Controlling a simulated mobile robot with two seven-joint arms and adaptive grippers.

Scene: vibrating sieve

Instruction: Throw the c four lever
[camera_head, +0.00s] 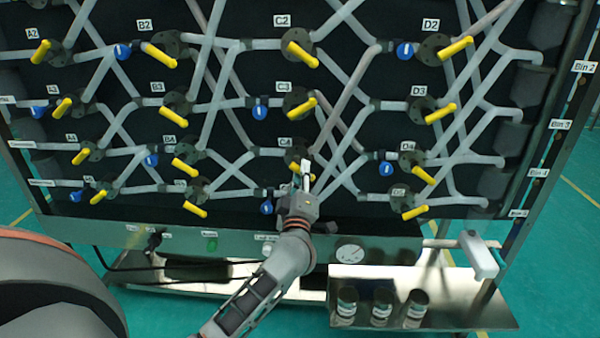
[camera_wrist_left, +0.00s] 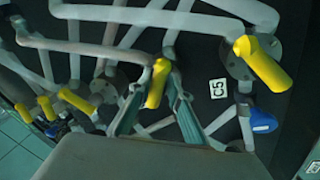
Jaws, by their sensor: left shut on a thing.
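The C5 label (camera_wrist_left: 217,88) shows to the right of the fingers there. My right gripper is not in view.
Other yellow levers, such as the C3 lever (camera_head: 301,108) and D4 lever (camera_head: 423,175), and blue handles (camera_head: 386,169) surround the gripper among grey pipes. Below the panel, several glass jars (camera_head: 381,306) stand on a metal shelf (camera_head: 460,312).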

